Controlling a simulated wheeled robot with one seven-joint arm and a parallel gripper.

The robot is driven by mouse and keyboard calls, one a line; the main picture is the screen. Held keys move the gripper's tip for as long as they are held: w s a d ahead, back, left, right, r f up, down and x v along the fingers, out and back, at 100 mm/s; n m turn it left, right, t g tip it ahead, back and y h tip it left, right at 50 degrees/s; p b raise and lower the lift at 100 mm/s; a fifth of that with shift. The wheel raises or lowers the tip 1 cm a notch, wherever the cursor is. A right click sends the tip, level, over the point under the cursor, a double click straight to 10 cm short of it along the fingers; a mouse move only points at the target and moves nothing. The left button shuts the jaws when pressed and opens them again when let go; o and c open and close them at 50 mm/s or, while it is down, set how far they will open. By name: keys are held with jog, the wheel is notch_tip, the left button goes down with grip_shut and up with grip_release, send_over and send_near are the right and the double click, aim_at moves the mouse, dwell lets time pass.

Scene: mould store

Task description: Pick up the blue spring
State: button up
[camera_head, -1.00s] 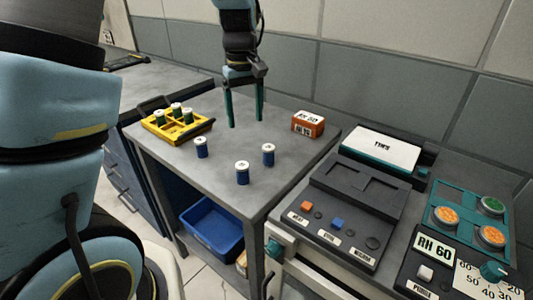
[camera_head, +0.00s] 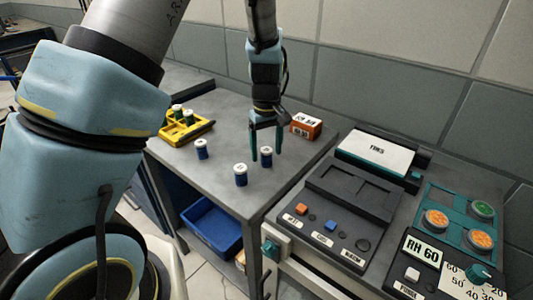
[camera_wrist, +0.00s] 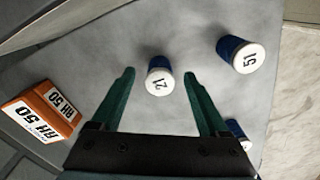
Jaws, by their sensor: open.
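Three blue cylinders with white, numbered tops stand upright on the grey table; no coil shape shows, so I cannot tell which is the spring. One (camera_head: 265,160), marked 21 in the wrist view (camera_wrist: 160,88), appears between the fingertips of my gripper (camera_head: 266,156). The gripper points down and is open, with its green fingers on either side of that cylinder in the wrist view (camera_wrist: 158,76); no contact shows. A second (camera_head: 240,178), marked 51 in the wrist view (camera_wrist: 236,54), stands nearby. A third (camera_head: 201,152) is partly hidden behind a finger in the wrist view (camera_wrist: 235,130).
A yellow tray (camera_head: 202,134) with several green, white-topped cylinders stands at the table's left. An orange box (camera_head: 306,128) marked RH 50 lies behind the gripper. A dark console (camera_head: 340,217) borders the table on the right. A blue bin (camera_head: 213,230) sits below.

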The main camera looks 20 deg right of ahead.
jog(key=shift+f, duration=0.55)
grip_shut()
